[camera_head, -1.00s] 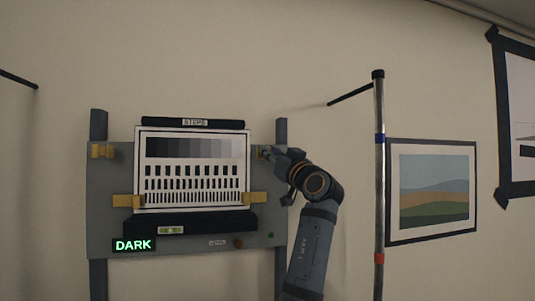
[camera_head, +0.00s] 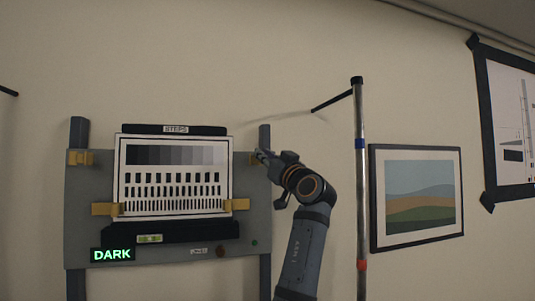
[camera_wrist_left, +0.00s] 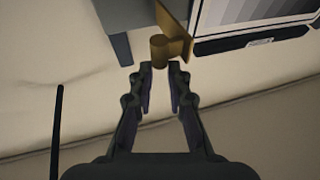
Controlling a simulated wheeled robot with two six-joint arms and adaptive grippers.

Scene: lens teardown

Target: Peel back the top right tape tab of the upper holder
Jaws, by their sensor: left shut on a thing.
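The upper holder is a grey board (camera_head: 90,230) on two dark posts, carrying a white test chart (camera_head: 124,180) with grey steps and black bars. Its top right tape tab (camera_head: 252,159) is yellow-brown and mostly hidden behind my left gripper (camera_head: 262,156) in the head view. In the left wrist view the tab (camera_wrist_left: 176,32) has a round knob (camera_wrist_left: 159,48) at its end. The fingertips of my left gripper (camera_wrist_left: 160,70) are closed on that knob. The top left tab (camera_head: 80,158) and two lower tabs (camera_head: 105,209) (camera_head: 236,204) also show. My right gripper is out of view.
A dark label bar marked STEPS (camera_head: 175,129) tops the chart. A green DARK sign (camera_head: 113,255) and a small level (camera_head: 150,239) sit below. A metal pole (camera_head: 360,200) stands right of my arm, before a framed landscape (camera_head: 417,198).

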